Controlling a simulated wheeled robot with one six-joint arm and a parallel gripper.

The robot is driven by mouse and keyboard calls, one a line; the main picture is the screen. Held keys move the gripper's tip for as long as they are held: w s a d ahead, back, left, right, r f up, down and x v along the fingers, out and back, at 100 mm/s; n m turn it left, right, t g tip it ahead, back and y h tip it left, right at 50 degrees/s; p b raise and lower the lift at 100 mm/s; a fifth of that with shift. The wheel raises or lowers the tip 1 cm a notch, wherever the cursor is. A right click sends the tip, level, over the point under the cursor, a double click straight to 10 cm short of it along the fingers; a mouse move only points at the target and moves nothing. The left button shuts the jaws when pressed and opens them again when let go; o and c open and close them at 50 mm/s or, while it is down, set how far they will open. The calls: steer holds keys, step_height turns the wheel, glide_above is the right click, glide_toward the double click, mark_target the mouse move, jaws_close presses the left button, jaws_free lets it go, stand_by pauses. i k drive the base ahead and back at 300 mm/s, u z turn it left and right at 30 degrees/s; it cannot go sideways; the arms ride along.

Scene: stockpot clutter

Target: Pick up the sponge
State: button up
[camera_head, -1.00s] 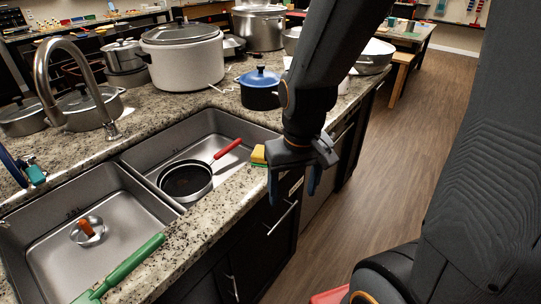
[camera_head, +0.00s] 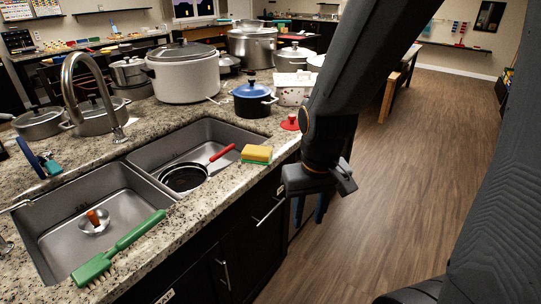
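The sponge (camera_head: 257,154), yellow on top and green underneath, lies on the granite counter between the sink's right basin and the counter's front edge. It is in full view. My gripper (camera_head: 308,208) points down over the floor side of the counter edge, to the right of the sponge and apart from it. Its two dark fingers hang below the wrist with a gap between them, and nothing shows between them.
A frying pan (camera_head: 184,177) with a red handle lies in the right basin. A green brush (camera_head: 120,248) lies on the counter's front left. A red lid or knob (camera_head: 290,123), a blue-lidded pot (camera_head: 253,99) and a large white pot (camera_head: 184,76) stand behind. Floor at right is clear.

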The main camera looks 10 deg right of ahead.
mark_target(251, 154)
steer(key=z, duration=1.55)
steer(key=i, duration=1.35)
steer(key=u, duration=2.35)
